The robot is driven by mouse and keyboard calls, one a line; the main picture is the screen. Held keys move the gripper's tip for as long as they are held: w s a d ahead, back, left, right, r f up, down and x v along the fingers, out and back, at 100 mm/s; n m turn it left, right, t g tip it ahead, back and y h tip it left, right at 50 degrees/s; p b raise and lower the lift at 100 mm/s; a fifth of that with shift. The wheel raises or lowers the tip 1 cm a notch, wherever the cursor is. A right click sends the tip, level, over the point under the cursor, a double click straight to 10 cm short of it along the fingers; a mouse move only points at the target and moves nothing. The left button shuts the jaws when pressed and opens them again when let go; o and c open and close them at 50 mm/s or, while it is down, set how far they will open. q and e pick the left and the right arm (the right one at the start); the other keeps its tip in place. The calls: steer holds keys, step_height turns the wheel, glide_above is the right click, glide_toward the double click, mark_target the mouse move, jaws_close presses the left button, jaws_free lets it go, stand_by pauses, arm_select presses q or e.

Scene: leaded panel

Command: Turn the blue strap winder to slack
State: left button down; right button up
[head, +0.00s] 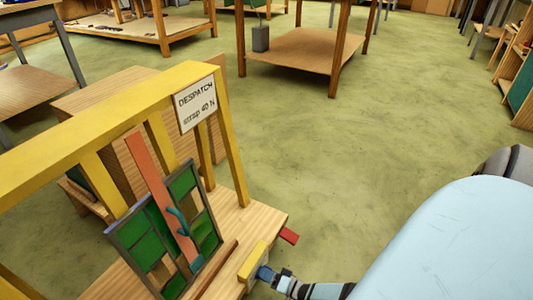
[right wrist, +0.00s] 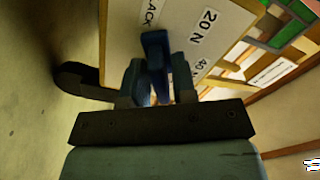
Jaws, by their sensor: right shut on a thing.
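The blue strap winder (head: 264,272) is at the front edge of the wooden bench, beside a yellow block. In the right wrist view the winder (right wrist: 152,50) is a blue upright bar between the fingers. My right gripper (head: 275,279) is shut on it; its fingers (right wrist: 156,85) also show in the wrist view. A pale scale plate (right wrist: 195,35) behind it carries "20 N", a partly hidden "40" mark and letters ending in "LACK". A salmon strap (head: 160,195) runs over the green leaded panel (head: 180,225), which leans on the yellow frame. My left gripper is out of view.
The yellow frame (head: 92,108) carries a sign (head: 195,102) reading "DESPATCH strap 40 N". A red tab (head: 289,236) sticks out at the bench's right end. A dark curved piece (right wrist: 75,82) lies left of the fingers. Open green floor (head: 390,130) is beyond the bench.

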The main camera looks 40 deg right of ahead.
steer(key=shift+s, duration=0.1)
steer(key=o, duration=0.7)
steer(key=shift+c, duration=0.2)
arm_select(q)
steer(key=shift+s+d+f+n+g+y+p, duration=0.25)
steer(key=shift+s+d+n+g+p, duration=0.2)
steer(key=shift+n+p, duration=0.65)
arm_select(e)
steer(key=v, duration=1.3)
steer(key=shift+s+d, duration=0.15)
steer(key=shift+s, duration=0.2)
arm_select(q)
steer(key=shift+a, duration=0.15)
